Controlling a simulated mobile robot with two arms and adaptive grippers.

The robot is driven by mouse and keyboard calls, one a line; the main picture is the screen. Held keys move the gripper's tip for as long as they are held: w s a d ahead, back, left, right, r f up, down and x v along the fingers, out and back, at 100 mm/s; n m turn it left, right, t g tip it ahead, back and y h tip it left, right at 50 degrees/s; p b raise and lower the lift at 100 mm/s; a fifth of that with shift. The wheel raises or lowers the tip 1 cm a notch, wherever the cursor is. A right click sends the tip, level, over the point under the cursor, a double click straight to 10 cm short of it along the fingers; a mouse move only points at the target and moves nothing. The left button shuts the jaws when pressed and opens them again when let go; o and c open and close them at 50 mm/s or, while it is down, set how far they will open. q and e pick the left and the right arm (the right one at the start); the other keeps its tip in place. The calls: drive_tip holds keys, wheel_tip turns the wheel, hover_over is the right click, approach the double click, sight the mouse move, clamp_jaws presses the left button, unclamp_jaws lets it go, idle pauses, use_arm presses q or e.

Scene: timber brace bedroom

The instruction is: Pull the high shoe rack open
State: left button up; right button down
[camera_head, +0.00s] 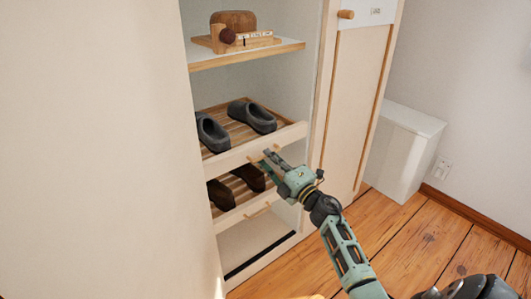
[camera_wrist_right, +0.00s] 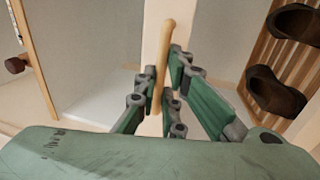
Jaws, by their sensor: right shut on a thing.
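The high shoe rack (camera_head: 225,163) is a slatted wooden shelf with a pale front board, holding a pair of dark grey clogs (camera_head: 252,115). Its wooden bar handle (camera_wrist_right: 165,62) runs upright through the middle of the right wrist view. My right gripper (camera_head: 270,162) is at the front board, with its green fingers shut on the handle, one on each side. The gripper partly hides the handle in the head view. My left gripper is out of view.
Below is a lower rack with brown shoes (camera_head: 221,194) and its own handle (camera_head: 258,210). A shelf (camera_head: 245,54) above carries wooden items. A cabinet door (camera_head: 350,105) stands at the right, beside a white bin (camera_head: 405,150). Wooden floor (camera_head: 450,240) is clear in front.

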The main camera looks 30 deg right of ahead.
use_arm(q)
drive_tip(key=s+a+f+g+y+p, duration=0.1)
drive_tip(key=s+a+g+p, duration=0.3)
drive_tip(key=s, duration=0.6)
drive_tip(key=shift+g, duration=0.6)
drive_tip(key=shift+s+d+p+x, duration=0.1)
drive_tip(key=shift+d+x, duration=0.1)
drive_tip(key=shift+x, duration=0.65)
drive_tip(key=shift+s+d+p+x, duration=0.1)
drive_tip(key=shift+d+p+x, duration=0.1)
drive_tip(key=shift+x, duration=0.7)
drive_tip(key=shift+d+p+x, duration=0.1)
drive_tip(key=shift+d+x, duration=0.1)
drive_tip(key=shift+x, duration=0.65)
use_arm(e)
drive_tip(key=r+v, duration=0.2)
drive_tip(key=v, duration=0.8)
drive_tip(key=r+v, duration=0.2)
drive_tip(key=v, duration=0.9)
drive_tip(key=shift+s, duration=0.45)
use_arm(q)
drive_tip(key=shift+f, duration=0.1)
use_arm(e)
drive_tip(key=shift+d, duration=0.1)
drive_tip(key=c, duration=1.9)
unclamp_jaws()
drive_tip(key=shift+o, duration=0.2)
